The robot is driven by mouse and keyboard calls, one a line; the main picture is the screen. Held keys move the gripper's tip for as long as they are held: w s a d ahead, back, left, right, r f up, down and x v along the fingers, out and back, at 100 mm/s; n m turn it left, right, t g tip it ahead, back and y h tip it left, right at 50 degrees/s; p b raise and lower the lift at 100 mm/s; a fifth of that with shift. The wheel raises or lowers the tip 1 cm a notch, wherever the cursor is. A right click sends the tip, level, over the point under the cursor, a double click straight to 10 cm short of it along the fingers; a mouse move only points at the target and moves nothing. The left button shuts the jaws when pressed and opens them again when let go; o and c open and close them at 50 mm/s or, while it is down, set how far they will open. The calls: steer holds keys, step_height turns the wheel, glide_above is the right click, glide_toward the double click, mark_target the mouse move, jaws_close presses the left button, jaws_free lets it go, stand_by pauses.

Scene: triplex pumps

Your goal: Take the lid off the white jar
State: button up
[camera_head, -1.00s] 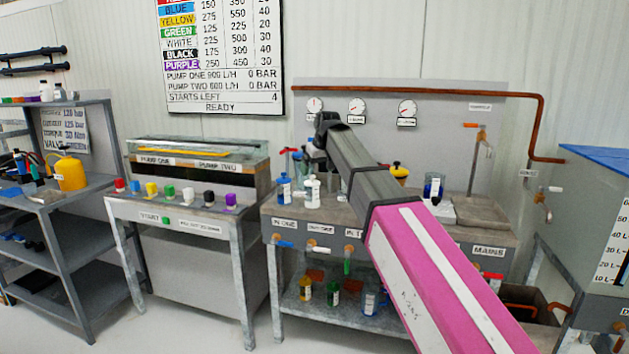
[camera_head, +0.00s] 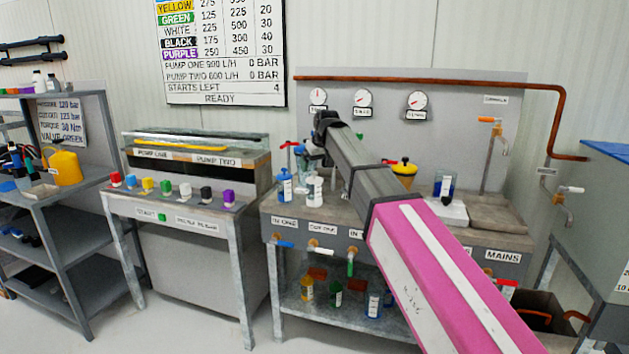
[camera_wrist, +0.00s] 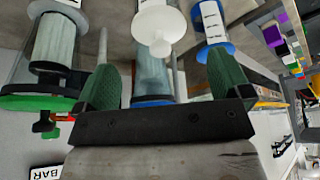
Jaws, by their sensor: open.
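The white jar (camera_head: 314,190) stands on the bench top beside the blue jar (camera_head: 285,186). In the wrist view its white lid (camera_wrist: 158,26), with a round knob, lies just beyond my fingertips, roughly between them sideways. My gripper (camera_wrist: 165,75) is open, with its two green fingers apart and nothing held. A clear cylinder with a blue end (camera_wrist: 153,82) shows behind the gap between the fingers. In the head view my gripper (camera_head: 322,130) is above the white jar and partly hidden by my arm.
The blue jar also shows close to the right finger in the wrist view (camera_wrist: 213,35). A yellow pot (camera_head: 404,172) and a jar on a white scale (camera_head: 446,187) stand farther right. Several coloured blocks (camera_head: 165,188) line the left table. Gauges and a copper pipe (camera_head: 430,83) are behind.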

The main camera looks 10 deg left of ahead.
mark_target(315, 172)
steer(key=shift+x, duration=2.6)
steer(key=c, duration=1)
